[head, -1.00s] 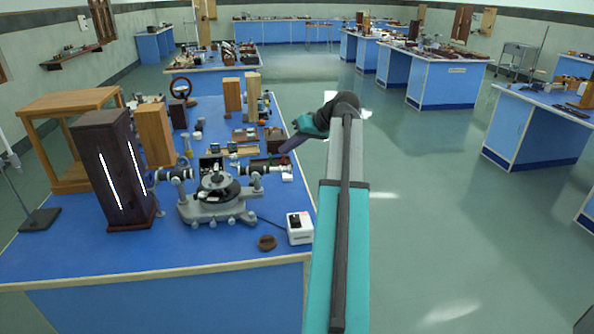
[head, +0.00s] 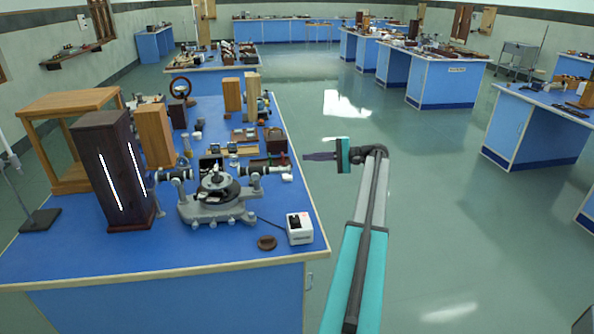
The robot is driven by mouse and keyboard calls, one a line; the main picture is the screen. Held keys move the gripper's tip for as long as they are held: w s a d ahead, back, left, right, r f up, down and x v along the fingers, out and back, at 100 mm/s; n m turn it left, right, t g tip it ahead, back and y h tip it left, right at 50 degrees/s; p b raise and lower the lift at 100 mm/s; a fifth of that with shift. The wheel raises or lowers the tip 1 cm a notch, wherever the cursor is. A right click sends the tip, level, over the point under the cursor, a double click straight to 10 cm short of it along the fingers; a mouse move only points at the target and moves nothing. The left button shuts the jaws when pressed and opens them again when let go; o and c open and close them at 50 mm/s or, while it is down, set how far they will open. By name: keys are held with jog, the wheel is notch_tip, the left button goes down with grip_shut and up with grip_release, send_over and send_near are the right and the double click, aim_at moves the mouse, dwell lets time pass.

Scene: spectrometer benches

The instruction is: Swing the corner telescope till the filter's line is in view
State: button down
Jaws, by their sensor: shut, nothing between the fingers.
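The spectrometer (head: 217,196) stands on the near blue bench, a grey base with a dark round table in its middle. A tube on its left (head: 172,175) points toward a tall dark lamp housing (head: 108,172) with bright vertical slits. The telescope (head: 262,171) reaches out to the right, its light end near the bench's right side. I cannot tell which part is the filter, and no line shows. My gripper (head: 306,156) is shut and empty, pointing left, to the right of the telescope's end and apart from it.
A small white box (head: 299,228) with a cable and a brown round piece (head: 267,242) lie at the bench's front right. Wooden blocks (head: 155,134) and a wooden stand (head: 65,105) are behind and left. Open floor (head: 450,220) lies right of the bench.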

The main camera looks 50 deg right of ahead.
jog(key=s+d+f+m, duration=0.1)
jog(key=s+d+f, duration=0.1)
jog(key=f, duration=0.3)
jog(key=shift+s+d, duration=0.15)
jog(key=shift+s, duration=0.4)
jog(key=shift+w, duration=0.1)
jog(key=w+a+p, duration=0.5)
jog(key=w+a, duration=0.1)
jog(key=a, duration=0.1)
jog(key=shift+r, duration=0.15)
dwell(0.6)
